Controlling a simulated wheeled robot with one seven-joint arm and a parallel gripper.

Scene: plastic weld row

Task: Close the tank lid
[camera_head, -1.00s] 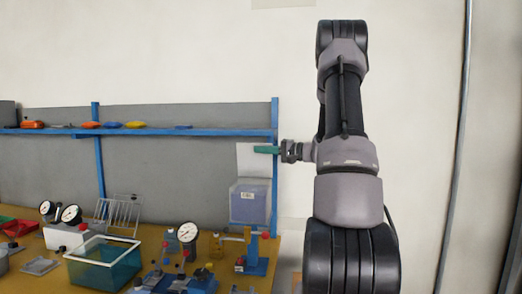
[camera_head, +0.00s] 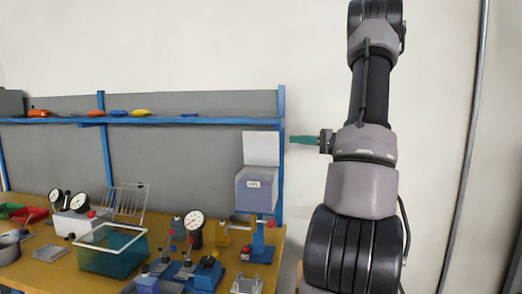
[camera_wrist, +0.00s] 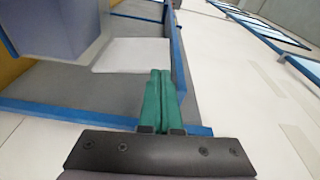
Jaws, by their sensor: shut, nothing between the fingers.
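A blue-grey box with a small white label, seemingly the tank (camera_head: 256,192), is mounted at the right end of the bench. A white flat panel, seemingly its lid (camera_head: 261,148), stands upright above the box's back edge, so the lid is open. In the wrist view the lid (camera_wrist: 132,55) is a pale panel left of the fingertips, and the tank (camera_wrist: 70,22) is at upper left. My gripper (camera_head: 291,139) has green fingers pressed together and empty. It is to the right of the lid, at about its height, with a gap in the head view. The wrist view also shows my gripper (camera_wrist: 160,73).
A blue rack post (camera_head: 281,150) stands between lid and gripper in the head view. A blue shelf (camera_head: 200,120) runs left with small coloured objects. The bench holds an open teal bin (camera_head: 112,262), gauges and fixtures. Bare wall is to the right.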

